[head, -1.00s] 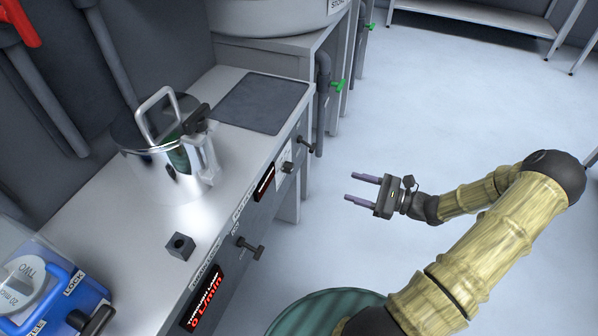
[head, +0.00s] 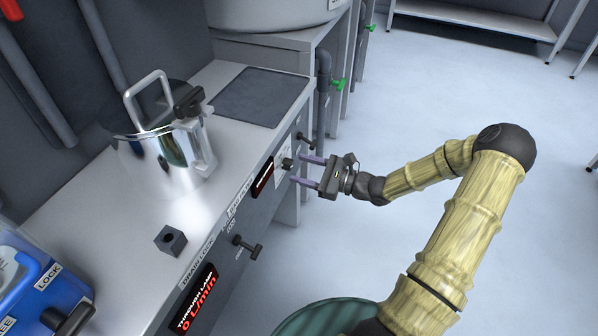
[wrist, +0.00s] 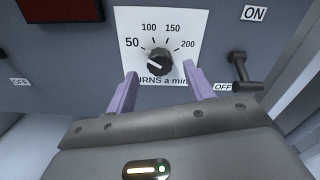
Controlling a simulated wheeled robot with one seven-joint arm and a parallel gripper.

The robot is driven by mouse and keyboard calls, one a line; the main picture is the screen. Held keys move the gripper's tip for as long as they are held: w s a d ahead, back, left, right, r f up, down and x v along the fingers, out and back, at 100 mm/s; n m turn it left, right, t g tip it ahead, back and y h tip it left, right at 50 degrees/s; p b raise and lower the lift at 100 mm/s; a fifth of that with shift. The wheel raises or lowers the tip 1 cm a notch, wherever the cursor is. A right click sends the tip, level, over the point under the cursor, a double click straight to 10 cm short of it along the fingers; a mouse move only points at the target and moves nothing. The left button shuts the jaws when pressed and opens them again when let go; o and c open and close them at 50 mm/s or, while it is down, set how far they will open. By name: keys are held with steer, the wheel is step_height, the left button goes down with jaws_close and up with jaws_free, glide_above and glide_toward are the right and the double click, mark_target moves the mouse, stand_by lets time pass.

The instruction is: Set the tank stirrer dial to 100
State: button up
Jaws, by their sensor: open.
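The stirrer dial (wrist: 160,61) is a small black knob on a white scale plate (wrist: 185,20) marked 50, 100, 150, 200 and "turns a min". Its white pointer line points to the left, near or just below the 50 mark. In the head view the dial (head: 287,164) is on the bench's front panel. My gripper (head: 308,170) is open and empty, its purple fingers pointing at the panel. In the wrist view the fingertips (wrist: 163,80) are on either side of and slightly below the dial, apart from it; exact depth is unclear.
A lever switch (wrist: 242,72) with ON and OFF labels is right of the dial. A dark display (head: 263,178) is on its other side. A drain lock handle (head: 247,247) juts from the panel. A steel tank (head: 165,155) stands on the bench. Open floor lies right.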

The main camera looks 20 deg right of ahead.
steer(key=shift+x, duration=0.95)
steer(key=c, duration=1)
